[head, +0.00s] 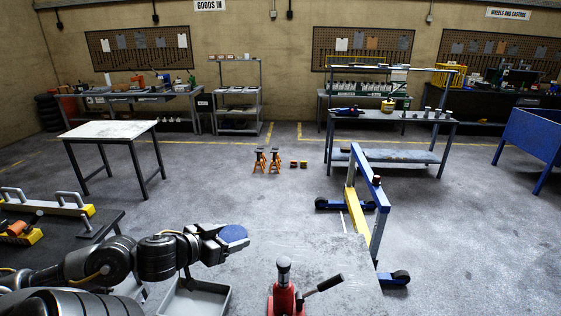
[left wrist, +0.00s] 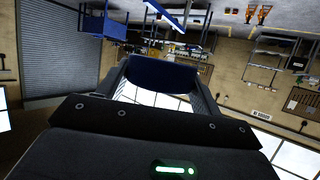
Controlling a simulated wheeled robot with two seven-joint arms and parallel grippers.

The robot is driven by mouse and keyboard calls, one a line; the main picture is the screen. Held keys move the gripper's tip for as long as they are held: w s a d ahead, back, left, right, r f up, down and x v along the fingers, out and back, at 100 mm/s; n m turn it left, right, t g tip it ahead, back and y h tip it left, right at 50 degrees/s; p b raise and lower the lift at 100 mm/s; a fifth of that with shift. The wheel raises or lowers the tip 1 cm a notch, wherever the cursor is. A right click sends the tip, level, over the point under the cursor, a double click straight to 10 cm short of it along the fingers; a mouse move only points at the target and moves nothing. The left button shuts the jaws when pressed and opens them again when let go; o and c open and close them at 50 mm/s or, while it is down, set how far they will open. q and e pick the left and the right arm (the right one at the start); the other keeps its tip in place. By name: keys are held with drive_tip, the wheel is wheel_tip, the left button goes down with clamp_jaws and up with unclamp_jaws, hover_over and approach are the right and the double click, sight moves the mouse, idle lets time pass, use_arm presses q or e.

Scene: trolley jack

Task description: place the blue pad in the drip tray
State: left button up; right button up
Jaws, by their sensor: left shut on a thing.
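The blue pad (head: 232,234) is a flat, rounded piece held at the end of my left arm. My left gripper (head: 222,240) is shut on it; in the left wrist view the pad (left wrist: 165,73) spans between the fingers. The drip tray (head: 203,300) is a shallow grey tray at the bottom of the head view, empty where it shows. Its near edge is cut off by the frame. The gripper and pad appear above the tray and toward its far right side, apart from it. My right gripper is not in view.
A red jack (head: 285,298) with a black handle stands right of the tray on a grey surface (head: 330,262). A dark bench (head: 75,245) with a grey-handled bar lies at left. A blue and yellow hoist frame (head: 375,200) stands beyond, at right.

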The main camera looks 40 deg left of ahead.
use_arm(q)
drive_tip(key=shift+w+d, duration=0.1)
drive_tip(key=shift+d+f, duration=0.2)
drive_tip(key=shift+d, duration=0.05)
drive_tip(key=s+d+f+m+g+h+b, duration=0.1)
drive_tip(key=s+d+f+m+h+b, duration=0.2)
drive_tip(key=d+f, duration=0.4)
drive_tip(key=s+d+f+m+g+h+b, duration=0.1)
drive_tip(key=d+f+m+h+b, duration=0.25)
drive_tip(key=f, duration=0.55)
drive_tip(key=w+d+f+m+g+h+b, duration=0.3)
drive_tip(key=w+d+f+m+h+b, duration=0.1)
drive_tip(key=d, duration=0.5)
drive_tip(key=w+d+r+b, duration=0.3)
drive_tip(key=w+d, duration=0.1)
drive_tip(key=w, duration=0.2)
drive_tip(key=shift+w+r+g+h+b, duration=0.15)
drive_tip(key=shift+r+g+h+b, duration=0.15)
drive_tip(key=shift+r+h+b, duration=0.1)
drive_tip(key=shift+m, duration=0.25)
